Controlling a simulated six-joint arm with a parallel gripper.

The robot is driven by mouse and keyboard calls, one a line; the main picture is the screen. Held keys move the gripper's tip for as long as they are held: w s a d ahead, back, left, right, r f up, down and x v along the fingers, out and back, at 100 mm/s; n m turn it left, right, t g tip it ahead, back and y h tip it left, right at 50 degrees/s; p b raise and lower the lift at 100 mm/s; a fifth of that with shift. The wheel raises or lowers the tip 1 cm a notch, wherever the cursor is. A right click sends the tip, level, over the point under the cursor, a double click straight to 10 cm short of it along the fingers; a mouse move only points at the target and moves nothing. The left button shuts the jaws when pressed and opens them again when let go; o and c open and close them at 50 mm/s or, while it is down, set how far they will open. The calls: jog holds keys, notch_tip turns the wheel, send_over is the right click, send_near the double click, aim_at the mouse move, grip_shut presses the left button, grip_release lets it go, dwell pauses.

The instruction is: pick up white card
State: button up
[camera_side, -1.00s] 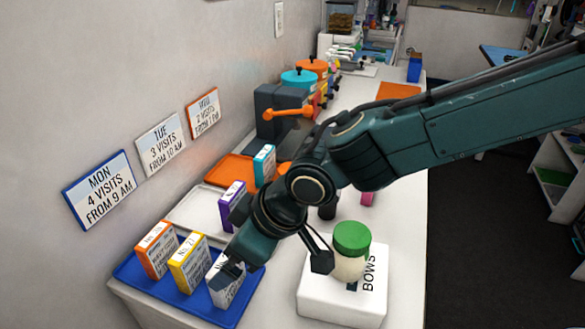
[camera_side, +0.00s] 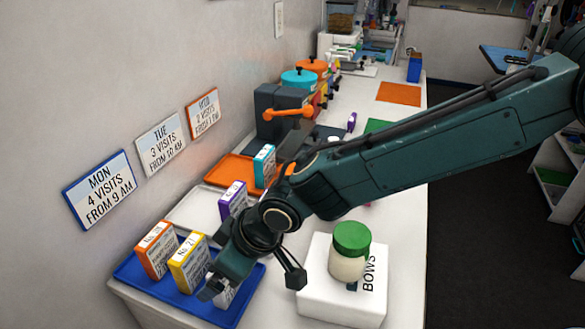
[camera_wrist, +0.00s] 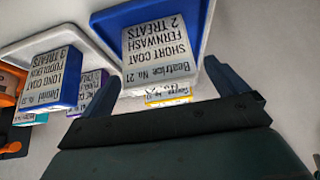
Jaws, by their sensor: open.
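The white card (camera_side: 225,297) stands at the right end of a row on the blue tray (camera_side: 255,278) in the side view, mostly hidden by my gripper. My gripper (camera_side: 253,284) is open and low over the tray's right end. One finger overlaps the card in the picture; the other is out to the right near the white block. I cannot tell whether a finger touches the card. In the wrist view my open gripper (camera_wrist: 170,82) has a labelled face reading "Beatrice No. 21" (camera_wrist: 160,50) between its fingers in the picture.
A yellow card (camera_side: 189,262) and an orange card (camera_side: 157,250) stand left of the white card. A green-lidded jar (camera_side: 350,250) sits on the white BOWS block (camera_side: 318,285) to the right. A purple card (camera_side: 233,200) and a teal card (camera_side: 264,166) stand farther back.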

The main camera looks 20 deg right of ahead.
jog(key=shift+x, duration=1.3)
jog(key=c, duration=1.1)
